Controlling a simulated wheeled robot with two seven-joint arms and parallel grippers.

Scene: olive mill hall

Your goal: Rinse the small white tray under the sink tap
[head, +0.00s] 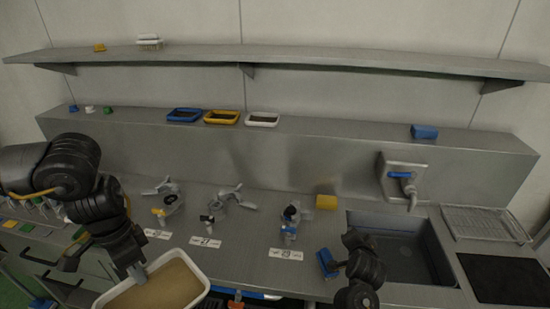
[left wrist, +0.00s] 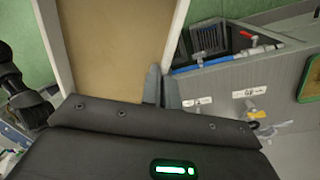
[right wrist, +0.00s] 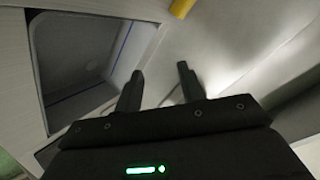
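The left wrist view shows the fingers (left wrist: 162,87) together at the tray's white rim (left wrist: 176,45). The sink basin (head: 405,262) looks empty. The tap (head: 408,185) has a blue lever and sits on the wall plate above the sink. I cannot tell whether water runs.
Blue, yellow and white trays (head: 262,125) stand on the ledge. Several clamp-like fittings stand along the counter. A wire rack (head: 480,222) is right of the sink.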

